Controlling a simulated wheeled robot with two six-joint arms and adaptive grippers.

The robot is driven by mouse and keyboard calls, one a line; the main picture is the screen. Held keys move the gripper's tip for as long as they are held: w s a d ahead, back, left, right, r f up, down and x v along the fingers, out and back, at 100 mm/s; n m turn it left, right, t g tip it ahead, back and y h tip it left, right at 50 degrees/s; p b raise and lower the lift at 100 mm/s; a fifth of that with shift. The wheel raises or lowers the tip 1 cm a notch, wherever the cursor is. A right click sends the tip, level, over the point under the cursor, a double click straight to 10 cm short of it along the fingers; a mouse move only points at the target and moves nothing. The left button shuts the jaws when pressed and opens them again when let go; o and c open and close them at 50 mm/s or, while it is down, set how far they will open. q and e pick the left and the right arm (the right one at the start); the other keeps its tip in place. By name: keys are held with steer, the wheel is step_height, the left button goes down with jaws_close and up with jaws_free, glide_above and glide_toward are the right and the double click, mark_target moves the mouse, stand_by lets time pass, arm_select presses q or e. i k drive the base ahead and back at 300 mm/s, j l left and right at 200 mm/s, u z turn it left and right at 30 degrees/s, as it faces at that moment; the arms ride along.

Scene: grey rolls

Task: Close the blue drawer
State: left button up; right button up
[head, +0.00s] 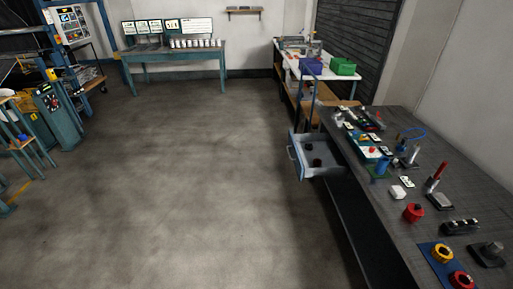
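The drawer (299,159) sticks out open from the left side of the dark workbench on the right. Its front is pale blue with a handle, and its inside is light grey. Two small dark round items (316,162) lie in it. Neither of my grippers shows in the head view.
The workbench top (400,228) carries many small parts, among them a red round piece (413,213) and a blue mat (436,262). A shelf table with purple and green bins (342,67) stands behind. The grey floor (170,180) left of the drawer is clear.

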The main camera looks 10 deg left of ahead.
mark_target(333, 162)
steer(key=i+j+z, duration=0.1)
steer(key=z, duration=0.3)
steer(key=i+j+z, duration=0.1)
steer(key=z, duration=0.3)
steer(key=i+j+z, duration=0.1)
steer(key=z, duration=0.3)
steer(key=i+j+z, duration=0.1)
steer(key=j, duration=0.4)
steer(key=i+j+z, duration=0.1)
steer(key=j, duration=0.4)
steer(key=i+j+z, duration=0.15)
steer(key=j, duration=0.35)
steer(key=i+j+z, duration=0.1)
steer(key=j, duration=0.4)
steer(key=i+j+z, duration=0.1)
steer(key=j, duration=0.45)
